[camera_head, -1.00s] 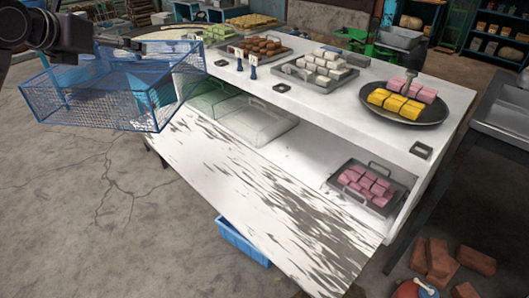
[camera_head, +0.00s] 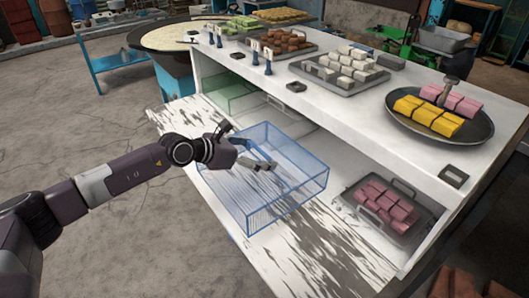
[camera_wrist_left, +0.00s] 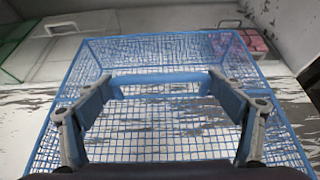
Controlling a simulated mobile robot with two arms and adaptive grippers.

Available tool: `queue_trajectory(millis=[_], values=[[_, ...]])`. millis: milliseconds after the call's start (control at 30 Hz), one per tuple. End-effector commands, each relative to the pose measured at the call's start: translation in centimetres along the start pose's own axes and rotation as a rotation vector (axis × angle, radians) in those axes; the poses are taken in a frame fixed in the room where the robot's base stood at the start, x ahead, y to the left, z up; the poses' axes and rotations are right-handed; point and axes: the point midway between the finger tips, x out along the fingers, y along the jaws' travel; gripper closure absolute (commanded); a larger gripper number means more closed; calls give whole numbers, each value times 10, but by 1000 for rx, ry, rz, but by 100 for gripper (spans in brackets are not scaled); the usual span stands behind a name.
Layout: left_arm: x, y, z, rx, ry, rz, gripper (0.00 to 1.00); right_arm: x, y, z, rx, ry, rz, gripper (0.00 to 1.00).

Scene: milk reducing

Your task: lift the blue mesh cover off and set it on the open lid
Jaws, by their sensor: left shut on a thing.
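The blue mesh cover (camera_head: 290,200) is an open-weave box over the inner part of the open lid, a worn white flap (camera_head: 345,265) folded down from the counter's front. It looks level; I cannot tell whether it rests on the lid or hangs just above it. My left gripper (camera_head: 262,164) reaches in from the left and is shut on the cover at its top. In the left wrist view the cover (camera_wrist_left: 160,130) fills the middle, with a blue bar between the spread fingers (camera_wrist_left: 160,88). My right gripper is not in view.
The wide round pan (camera_head: 165,34) at the back left is uncovered and holds pale milk. The counter top (camera_head: 290,90) carries trays of sweets and a dark plate (camera_head: 440,128). A tray of pink sweets (camera_head: 385,208) stands on the shelf, right of the cover.

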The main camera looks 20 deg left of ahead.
Motion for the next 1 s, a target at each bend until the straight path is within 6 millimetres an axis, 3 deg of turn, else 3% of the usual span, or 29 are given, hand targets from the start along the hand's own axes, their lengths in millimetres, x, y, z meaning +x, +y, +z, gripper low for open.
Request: queue_trajectory(millis=[267, 500, 733, 1000], values=[[8, -1, -13, 0, -3, 0, 59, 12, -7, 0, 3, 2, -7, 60], [20, 0, -37, 0, -2, 0, 59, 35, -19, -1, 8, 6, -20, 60], [33, 0, -60, 0, -3, 2, 59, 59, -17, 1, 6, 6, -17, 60], [42, 0, -75, 1, -3, 1, 59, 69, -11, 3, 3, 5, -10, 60]])
